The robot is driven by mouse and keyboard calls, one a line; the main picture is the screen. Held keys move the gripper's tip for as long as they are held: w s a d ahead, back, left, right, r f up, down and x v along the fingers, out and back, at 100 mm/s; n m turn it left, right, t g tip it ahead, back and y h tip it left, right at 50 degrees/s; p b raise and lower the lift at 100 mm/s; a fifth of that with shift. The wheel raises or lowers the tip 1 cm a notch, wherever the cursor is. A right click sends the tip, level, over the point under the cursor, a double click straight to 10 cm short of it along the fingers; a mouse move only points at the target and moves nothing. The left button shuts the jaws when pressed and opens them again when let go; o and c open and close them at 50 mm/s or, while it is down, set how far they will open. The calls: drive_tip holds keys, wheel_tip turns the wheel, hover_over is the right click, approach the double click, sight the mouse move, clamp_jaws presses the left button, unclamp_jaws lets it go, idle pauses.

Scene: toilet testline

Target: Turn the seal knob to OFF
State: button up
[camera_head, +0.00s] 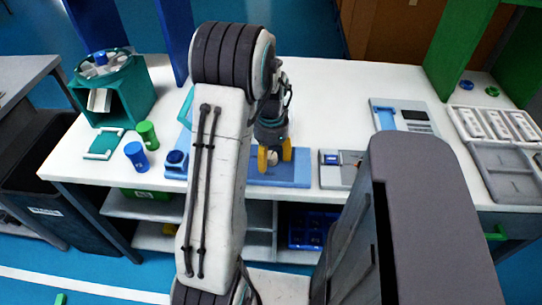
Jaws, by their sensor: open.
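My gripper (275,155) hangs over a blue fixture (293,181) on the white table, its yellow fingers pointing down and spread apart. A small pale part (272,158) shows between the fingertips; I cannot tell whether they touch it or whether it is the seal knob. A dark blue round knob-like part (176,157) sits at the fixture's left end, left of my arm. No OFF marking is readable. My arm hides the middle of the fixture.
Blue (136,154) and green (147,134) cups stand at left near a teal box (118,95). A grey device (341,168) lies just right of the fixture, with a panel (404,116) behind. Grey trays (500,150) fill the far right. The table behind the gripper is clear.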

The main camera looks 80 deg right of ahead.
drive_tip(key=shift+c, duration=0.4)
clamp_jaws()
idle(0.4)
drive_tip(key=n, duration=0.5)
drive_tip(key=shift+a+f+b, duration=0.1)
drive_tip(key=shift+b, duration=0.2)
drive_tip(key=n, duration=1)
drive_tip(key=shift+b, duration=0.35)
drive_tip(key=n, duration=0.4)
drive_tip(key=shift+n, duration=0.4)
